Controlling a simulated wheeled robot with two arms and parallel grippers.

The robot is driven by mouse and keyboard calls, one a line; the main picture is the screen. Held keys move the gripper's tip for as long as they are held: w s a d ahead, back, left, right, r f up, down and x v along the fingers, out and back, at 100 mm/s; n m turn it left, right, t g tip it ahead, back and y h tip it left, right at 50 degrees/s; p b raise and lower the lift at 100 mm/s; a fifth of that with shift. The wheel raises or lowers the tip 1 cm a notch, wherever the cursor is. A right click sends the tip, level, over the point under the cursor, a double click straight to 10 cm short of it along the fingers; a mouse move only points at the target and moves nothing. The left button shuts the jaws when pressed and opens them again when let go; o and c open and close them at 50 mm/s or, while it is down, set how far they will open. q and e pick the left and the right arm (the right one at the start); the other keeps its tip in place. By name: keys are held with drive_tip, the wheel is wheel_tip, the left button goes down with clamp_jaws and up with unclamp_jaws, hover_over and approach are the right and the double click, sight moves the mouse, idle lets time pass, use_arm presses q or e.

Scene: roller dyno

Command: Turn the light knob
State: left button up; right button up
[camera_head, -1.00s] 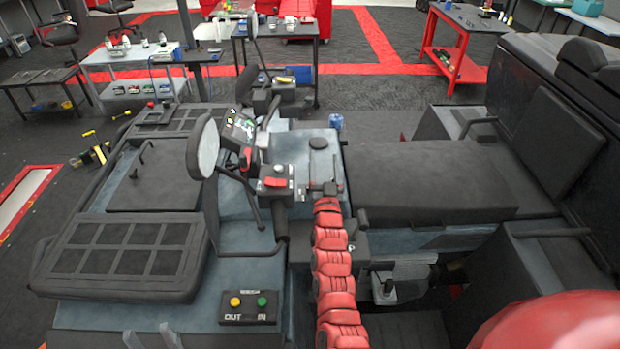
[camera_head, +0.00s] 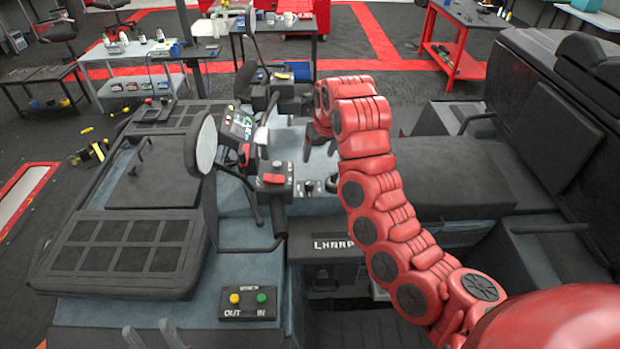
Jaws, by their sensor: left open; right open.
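The vehicle's handlebar controls include a dark switch box with a red switch (camera_head: 274,179). My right gripper (camera_head: 320,147) hangs at the end of the red arm, above the blue-grey body just right of the handlebar. Its dark fingers point down, apart and empty, not visibly touching a control. The red arm hides part of the console and seat. My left gripper (camera_head: 151,338) shows only its two grey fingertips at the bottom edge, spread and empty.
A round mirror (camera_head: 201,145) and a lit display (camera_head: 240,124) stand left of the switch box. An OUT/IN button box (camera_head: 248,303) sits on the front body. The black seat (camera_head: 450,178) lies right of my red arm. Workbenches stand behind.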

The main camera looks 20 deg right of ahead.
drive_tip(key=b, duration=0.3)
approach(309, 182)
drive_tip(key=p+x, duration=0.3)
drive_tip(key=x, duration=0.4)
drive_tip(key=shift+d+f, duration=0.1)
drive_tip(key=shift+f, duration=0.05)
drive_tip(key=shift+w+f+p, duration=0.2)
drive_tip(key=shift+f+p, duration=0.15)
drive_tip(key=shift+f, duration=0.3)
clamp_jaws()
